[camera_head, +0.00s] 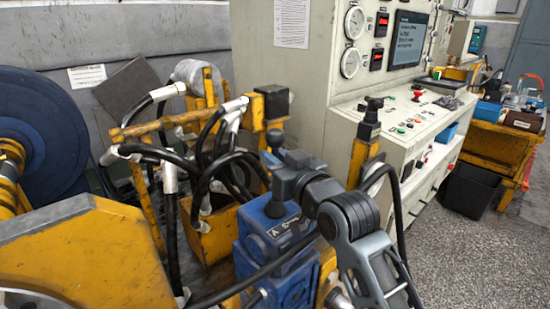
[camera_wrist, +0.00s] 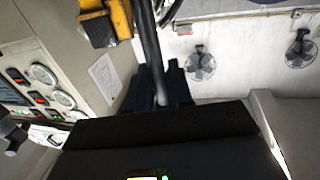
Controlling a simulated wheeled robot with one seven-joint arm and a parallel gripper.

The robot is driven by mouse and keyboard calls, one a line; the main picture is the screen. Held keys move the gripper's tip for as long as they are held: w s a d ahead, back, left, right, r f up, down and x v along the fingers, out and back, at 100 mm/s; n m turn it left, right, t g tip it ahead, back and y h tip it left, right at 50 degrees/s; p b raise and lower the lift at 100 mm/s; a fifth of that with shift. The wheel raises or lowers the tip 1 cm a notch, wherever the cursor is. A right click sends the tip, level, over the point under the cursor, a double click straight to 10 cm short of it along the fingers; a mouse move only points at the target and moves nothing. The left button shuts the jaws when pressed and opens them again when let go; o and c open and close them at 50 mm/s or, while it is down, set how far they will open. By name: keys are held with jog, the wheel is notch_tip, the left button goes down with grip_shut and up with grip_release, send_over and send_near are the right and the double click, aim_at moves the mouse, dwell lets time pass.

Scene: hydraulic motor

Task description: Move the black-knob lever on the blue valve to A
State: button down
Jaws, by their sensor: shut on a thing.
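The blue valve (camera_head: 272,245) stands at the lower middle of the head view, with a pale lettered plate on top; an A shows near the plate's left end. My gripper (camera_head: 272,165) is above the valve, reaching in from the right. In the wrist view, a dark rod (camera_wrist: 150,50) runs down between the two dark fingers (camera_wrist: 157,85). My gripper hides most of the lever, so its exact tilt is hard to tell.
Black hoses (camera_head: 205,150) and yellow frames (camera_head: 85,255) crowd the left. A yellow post with a black-topped handle (camera_head: 368,130) stands close on the right. Behind it is a control cabinet (camera_head: 405,130) with gauges. Bare floor (camera_head: 450,245) lies at right.

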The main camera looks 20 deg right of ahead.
dwell(0.4)
jog(key=shift+s+a+f+n+t+b, duration=0.15)
jog(key=shift+s+a+f+n+b, duration=0.15)
jog(key=shift+a+n+b, duration=0.55)
jog(key=shift+s+a+f+n+t+b, duration=0.15)
jog(key=shift+s+a+n+t+b, duration=0.1)
jog(key=shift+a+n+b, duration=0.6)
jog(key=shift+s+a+f+n+t+b, duration=0.1)
jog(key=shift+s+a+f+n+b, duration=0.2)
jog(key=shift+a+n+b, duration=0.55)
jog(key=shift+a, duration=0.1)
jog(key=c, duration=1.2)
grip_release()
jog(key=shift+o, duration=0.2)
jog(key=shift+r, duration=0.1)
jog(key=s+d, duration=0.1)
jog(key=s, duration=0.6)
jog(key=shift+s+f+b, duration=0.35)
jog(key=shift+b, duration=0.05)
